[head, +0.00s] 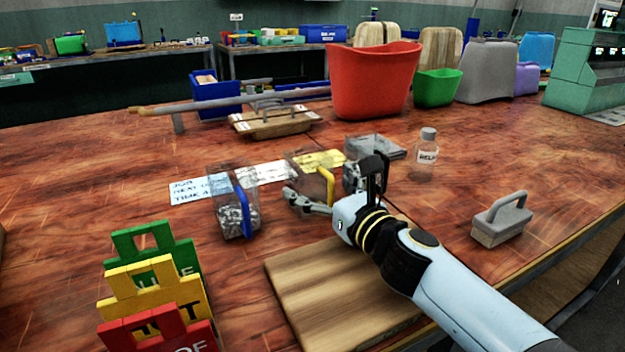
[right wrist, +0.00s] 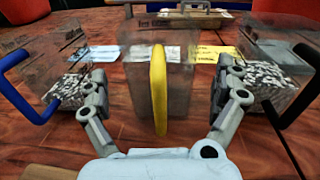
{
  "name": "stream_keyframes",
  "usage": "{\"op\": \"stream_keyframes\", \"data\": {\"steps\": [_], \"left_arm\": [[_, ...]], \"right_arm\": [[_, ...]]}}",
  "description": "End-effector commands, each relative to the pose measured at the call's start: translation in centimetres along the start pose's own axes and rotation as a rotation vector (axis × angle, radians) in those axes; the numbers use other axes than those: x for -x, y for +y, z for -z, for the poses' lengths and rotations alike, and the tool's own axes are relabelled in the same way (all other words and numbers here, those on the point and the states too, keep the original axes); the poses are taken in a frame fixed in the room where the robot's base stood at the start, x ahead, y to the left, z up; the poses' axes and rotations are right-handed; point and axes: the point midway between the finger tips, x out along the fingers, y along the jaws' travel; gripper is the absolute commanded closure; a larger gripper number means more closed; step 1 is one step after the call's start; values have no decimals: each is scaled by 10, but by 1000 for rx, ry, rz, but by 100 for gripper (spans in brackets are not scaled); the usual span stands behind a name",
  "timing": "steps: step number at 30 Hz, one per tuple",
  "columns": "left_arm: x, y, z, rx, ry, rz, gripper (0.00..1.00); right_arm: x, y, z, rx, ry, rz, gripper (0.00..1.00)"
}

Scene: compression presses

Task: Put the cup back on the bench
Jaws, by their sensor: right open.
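My right gripper (head: 322,190) is open at the clear cup (head: 308,172) with a yellow handle. In the right wrist view the yellow handle (right wrist: 158,92) stands upright between the spread fingers (right wrist: 161,78), with a gap on both sides. The cup (right wrist: 135,82) looks upright and empty; its base contact with the bench (head: 100,185) is not clear. A blue-handled cup (head: 236,217) with grey pieces stands to its left. A black-handled cup (right wrist: 275,72), also with grey pieces, is on its right, partly hidden by my gripper in the head view. My left gripper is not in view.
A wooden board (head: 310,290) lies under my right forearm. Green, yellow and red signs (head: 150,290) stand front left. A grey handled block (head: 502,220) and a labelled bottle (head: 427,155) are right. A red bin (head: 372,85) stands behind. The bench's left middle is clear.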

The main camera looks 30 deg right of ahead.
Motion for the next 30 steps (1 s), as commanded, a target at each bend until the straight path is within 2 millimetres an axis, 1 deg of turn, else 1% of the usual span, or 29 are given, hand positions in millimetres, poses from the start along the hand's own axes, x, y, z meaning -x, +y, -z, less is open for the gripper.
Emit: {"op": "stream_keyframes", "data": {"steps": [1,5,6,7,9,12,15,18,21,30], "left_arm": [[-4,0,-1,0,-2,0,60],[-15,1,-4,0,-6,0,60],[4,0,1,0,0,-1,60],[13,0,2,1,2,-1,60],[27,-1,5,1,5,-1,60],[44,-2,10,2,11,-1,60],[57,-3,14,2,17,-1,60],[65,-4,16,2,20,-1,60],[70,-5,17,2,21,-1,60],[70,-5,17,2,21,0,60]], "right_arm": [[14,0,4,2,4,-1,2],[50,0,5,1,4,-2,2],[46,0,-16,0,-2,0,2],[45,0,-25,-1,-3,0,2],[44,0,-39,-1,-4,-1,2],[44,0,-55,0,-3,0,2],[44,0,-67,0,-2,0,2],[44,0,-75,-1,-1,0,2],[44,0,-79,-1,0,0,2],[44,0,-79,-1,1,0,2]]}}
